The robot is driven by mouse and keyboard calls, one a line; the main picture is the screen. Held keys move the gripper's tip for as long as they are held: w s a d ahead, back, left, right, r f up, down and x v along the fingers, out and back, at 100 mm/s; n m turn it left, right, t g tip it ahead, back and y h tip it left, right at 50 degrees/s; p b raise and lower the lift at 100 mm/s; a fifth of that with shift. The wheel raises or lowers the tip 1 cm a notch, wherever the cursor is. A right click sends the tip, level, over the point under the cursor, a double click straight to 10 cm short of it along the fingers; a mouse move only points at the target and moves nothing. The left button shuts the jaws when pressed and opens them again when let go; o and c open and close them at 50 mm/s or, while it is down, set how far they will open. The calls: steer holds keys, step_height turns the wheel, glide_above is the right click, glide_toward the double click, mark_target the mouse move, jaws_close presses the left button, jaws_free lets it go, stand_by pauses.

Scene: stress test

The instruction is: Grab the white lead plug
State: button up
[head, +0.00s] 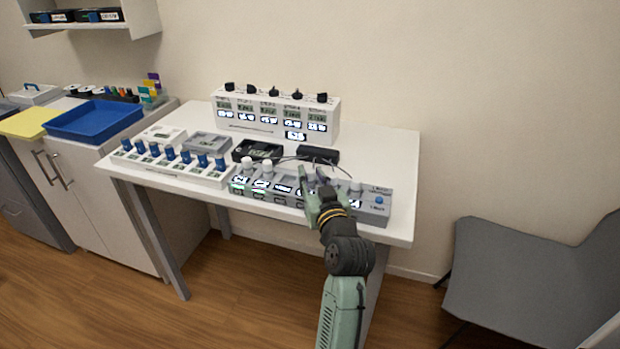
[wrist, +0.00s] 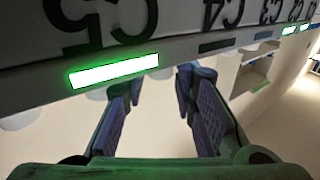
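Several white plug-like caps stand on top of the grey device box (head: 375,208) at the table's front edge, among them a white cap at its left end (head: 247,163) and a white cap right of my gripper (head: 355,187). I cannot tell which is the white lead plug. My gripper (head: 304,177) is over the middle of this box and hides part of its top. In the wrist view my gripper (wrist: 161,82) has its two fingers apart, with nothing visible between them. The box's face (wrist: 180,22) with upside-down labels and lit green strips lies close to the fingertips.
Thin dark leads run behind the box near a black block (head: 318,154) and an open black case (head: 257,150). A white box with blue caps (head: 175,170) stands to the left. A tall white unit (head: 275,110) stands at the back. The table's right side (head: 385,150) is clear.

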jaws_close()
steer(key=shift+r, duration=0.1)
